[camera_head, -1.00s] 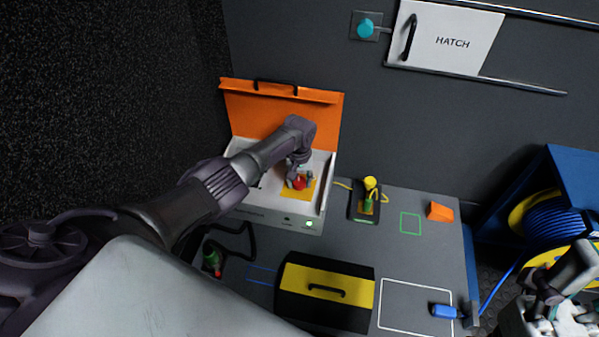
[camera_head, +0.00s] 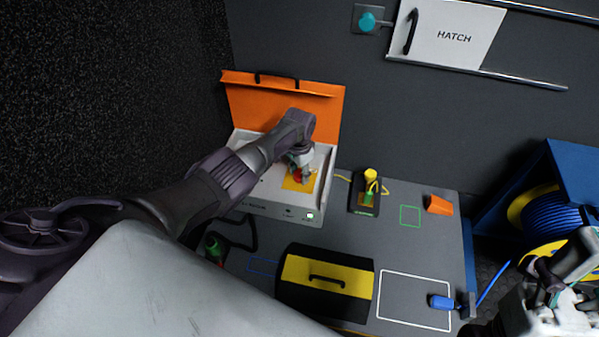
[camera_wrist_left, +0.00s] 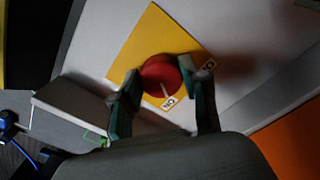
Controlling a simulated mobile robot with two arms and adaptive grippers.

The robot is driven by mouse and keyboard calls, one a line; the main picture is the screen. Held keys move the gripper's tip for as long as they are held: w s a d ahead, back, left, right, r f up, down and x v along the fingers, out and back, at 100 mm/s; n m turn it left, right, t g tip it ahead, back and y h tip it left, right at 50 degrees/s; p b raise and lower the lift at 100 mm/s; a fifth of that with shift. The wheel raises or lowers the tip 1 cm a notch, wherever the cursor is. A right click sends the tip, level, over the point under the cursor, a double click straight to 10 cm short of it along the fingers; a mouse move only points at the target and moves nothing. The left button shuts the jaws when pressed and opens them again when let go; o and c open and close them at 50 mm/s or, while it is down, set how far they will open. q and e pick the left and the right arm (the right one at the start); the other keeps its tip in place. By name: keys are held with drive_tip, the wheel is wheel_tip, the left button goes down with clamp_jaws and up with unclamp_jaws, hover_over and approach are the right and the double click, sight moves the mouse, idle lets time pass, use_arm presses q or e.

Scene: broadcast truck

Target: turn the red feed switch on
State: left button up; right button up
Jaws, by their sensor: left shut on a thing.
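The red feed switch (camera_head: 298,176) is a round knob on a yellow plate (camera_head: 291,184) inside the open white case (camera_head: 258,208). My left gripper (camera_head: 301,167) is down over it. In the left wrist view the red knob (camera_wrist_left: 160,74) sits between my left fingers (camera_wrist_left: 158,88), which are shut on its sides. A white pointer line on the knob points at a small white label (camera_wrist_left: 168,103). A second label (camera_wrist_left: 207,67) lies partly behind a finger; I cannot surely read either. My right gripper (camera_head: 545,284) is at the right edge, its jaws unclear.
The case's orange lid (camera_head: 275,105) stands open behind my left arm. A small lamp (camera_head: 310,216) on the case front is lit. A yellow-black box (camera_head: 325,282), a yellow-capped device (camera_head: 369,190) and an orange wedge (camera_head: 438,205) are on the bench. A cable reel (camera_head: 550,215) stands right.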

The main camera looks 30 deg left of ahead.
sight(300, 174)
use_arm(q)
drive_tip(key=shift+m, duration=0.8)
drive_tip(key=o, duration=1.1)
drive_tip(key=shift+o, duration=0.2)
drive_tip(key=shift+r, duration=0.15)
wheel_tip(300, 174, up, 12)
